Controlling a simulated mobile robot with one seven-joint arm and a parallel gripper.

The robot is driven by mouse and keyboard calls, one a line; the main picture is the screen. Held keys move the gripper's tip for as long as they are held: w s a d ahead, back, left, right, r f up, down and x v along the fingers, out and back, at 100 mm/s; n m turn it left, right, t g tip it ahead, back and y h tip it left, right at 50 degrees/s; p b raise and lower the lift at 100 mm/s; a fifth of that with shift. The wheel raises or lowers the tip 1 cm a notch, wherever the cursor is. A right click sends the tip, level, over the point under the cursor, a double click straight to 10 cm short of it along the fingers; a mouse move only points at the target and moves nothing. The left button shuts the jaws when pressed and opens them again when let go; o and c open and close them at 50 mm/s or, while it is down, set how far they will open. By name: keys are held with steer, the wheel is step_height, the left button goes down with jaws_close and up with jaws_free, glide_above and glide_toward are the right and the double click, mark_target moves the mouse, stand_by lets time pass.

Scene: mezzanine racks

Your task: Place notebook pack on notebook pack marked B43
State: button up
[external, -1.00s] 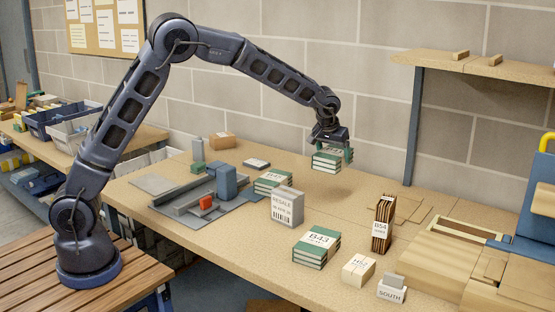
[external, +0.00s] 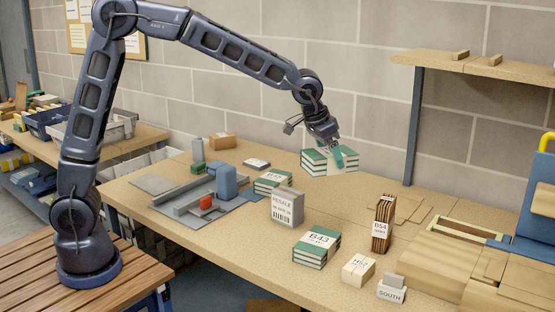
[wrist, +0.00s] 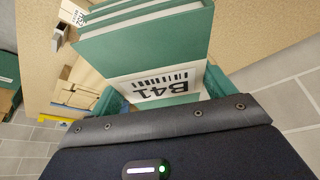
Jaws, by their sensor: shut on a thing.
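My gripper (external: 336,150) is shut on a green and white notebook pack (external: 318,163), held in the air above the far part of the bench near the block wall. In the wrist view the held pack (wrist: 145,45) shows the label B41. The notebook pack marked B43 (external: 318,243) lies flat on the bench near its front edge, with its top clear. The held pack is above and behind it in the external view, well apart from it. Another green notebook pack (external: 272,181) lies behind the box marked RESALE.
The grey RESALE box (external: 288,208) stands left of the B43 pack. A white box (external: 358,269), a SOUTH sign (external: 391,292) and an upright brown B54 pack (external: 383,223) stand to its right. A shelf post (external: 413,130) rises at the back right.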

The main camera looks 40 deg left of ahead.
steer(key=r+m, duration=0.1)
steer(key=m, duration=0.1)
glide_above(325, 239)
steer(key=a, duration=0.2)
steer(key=s, duration=0.2)
steer(key=shift+h, duration=0.3)
steer(key=f, duration=2)
steer(key=shift+w+d, duration=0.25)
steer(key=shift+d, duration=0.1)
steer(key=o, duration=1.2)
